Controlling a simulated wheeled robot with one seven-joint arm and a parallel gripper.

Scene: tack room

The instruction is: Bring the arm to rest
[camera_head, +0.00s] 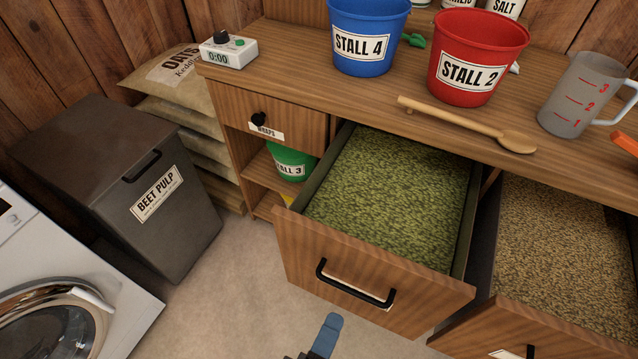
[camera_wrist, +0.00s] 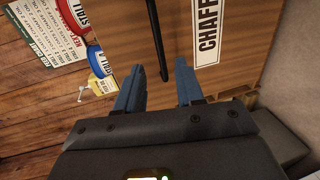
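My gripper (camera_wrist: 158,88) shows in the wrist view with its two blue fingers apart and nothing held between them. It faces a wooden drawer front with a CHAFF label (camera_wrist: 208,32) and a black bar handle (camera_wrist: 155,35). The handle's end appears in line with the gap between the fingers; the exact distance is hard to tell. In the head view, a blue finger of my gripper (camera_head: 325,337) shows at the bottom edge, in front of the pulled-out drawer (camera_head: 345,275) of green chaff and below its handle. The rest of my arm is out of that view.
A second open drawer (camera_head: 470,335) of brown grain is at right. The bench top (camera_head: 300,55) holds a blue bucket (camera_head: 362,45), a red bucket (camera_head: 470,70), a wooden spoon (camera_head: 470,125) and a jug (camera_head: 580,95). A bin (camera_head: 120,190) and washer (camera_head: 60,290) stand left; floor between is clear.

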